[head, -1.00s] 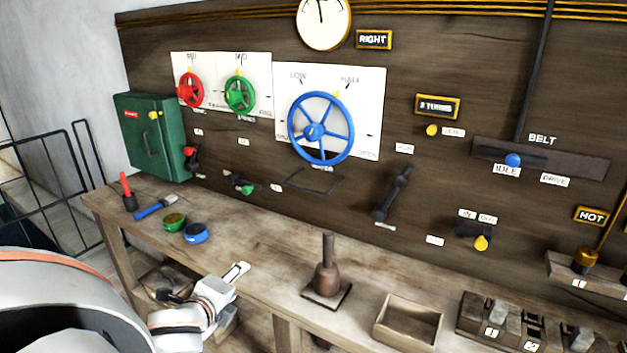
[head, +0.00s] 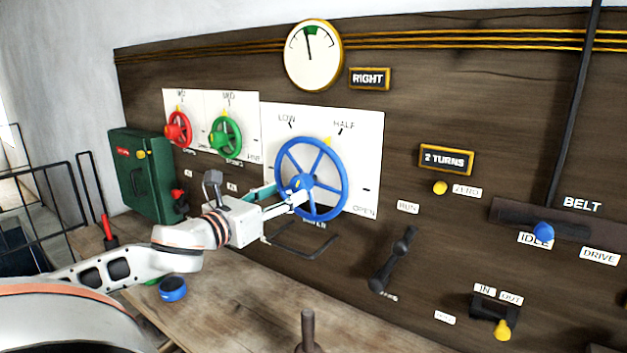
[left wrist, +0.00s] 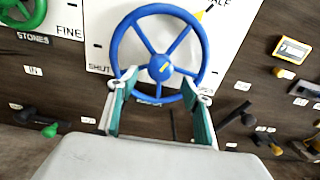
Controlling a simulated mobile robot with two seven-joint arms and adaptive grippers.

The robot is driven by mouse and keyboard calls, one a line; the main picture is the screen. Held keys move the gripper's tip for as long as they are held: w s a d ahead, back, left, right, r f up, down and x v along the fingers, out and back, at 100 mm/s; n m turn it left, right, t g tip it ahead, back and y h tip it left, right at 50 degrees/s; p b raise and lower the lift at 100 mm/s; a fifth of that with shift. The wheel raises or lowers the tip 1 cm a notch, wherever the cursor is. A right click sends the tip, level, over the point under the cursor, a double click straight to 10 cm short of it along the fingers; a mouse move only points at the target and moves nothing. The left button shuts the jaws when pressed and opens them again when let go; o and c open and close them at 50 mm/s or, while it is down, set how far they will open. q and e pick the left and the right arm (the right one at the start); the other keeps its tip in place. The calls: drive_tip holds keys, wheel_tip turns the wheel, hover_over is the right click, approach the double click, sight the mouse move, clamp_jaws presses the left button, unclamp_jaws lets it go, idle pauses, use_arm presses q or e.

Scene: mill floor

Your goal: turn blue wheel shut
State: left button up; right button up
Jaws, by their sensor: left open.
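The blue wheel (head: 311,178) is mounted on a white panel on the dark board. Its yellow pointer (head: 327,141) is at the upper right of the rim, by the HALF mark. In the left wrist view the wheel (left wrist: 160,67) is ahead, with a SHUT label (left wrist: 101,69) to its lower left. My left gripper (head: 290,193) is open in front of the wheel's hub and lower left part. In the left wrist view its two teal-lined fingers (left wrist: 159,84) stand either side of the hub, over the lower rim; contact cannot be told. My right gripper is out of view.
A green wheel (head: 226,137) and a red wheel (head: 178,130) are to the left, with a green box (head: 145,175) beyond. A black wire bracket (head: 303,240) juts out below the blue wheel. A dark lever (head: 394,262) is to its right. The wooden bench (head: 245,305) runs below.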

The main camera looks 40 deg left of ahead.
sight(296, 188)
use_arm(q)
drive_tip(key=shift+w, duration=0.35)
drive_tip(key=shift+w+r+b, duration=0.2)
drive_tip(key=shift+w+b, duration=0.15)
drive_tip(key=shift+w, duration=0.25)
drive_tip(key=w, duration=0.2)
drive_tip(key=w+b, duration=0.1)
drive_tip(key=shift+w+a+f, duration=0.25)
drive_tip(key=shift+w+a+r+b, duration=0.1)
drive_tip(key=shift+w+b, duration=0.3)
drive_tip(key=shift+w, duration=0.55)
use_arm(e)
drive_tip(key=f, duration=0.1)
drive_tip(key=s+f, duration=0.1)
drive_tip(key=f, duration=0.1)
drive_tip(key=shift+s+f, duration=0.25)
use_arm(q)
drive_tip(key=shift+c, duration=0.4)
drive_tip(key=c, duration=1)
drive_tip(key=shift+r, duration=0.1)
drive_tip(key=shift+c, duration=0.2)
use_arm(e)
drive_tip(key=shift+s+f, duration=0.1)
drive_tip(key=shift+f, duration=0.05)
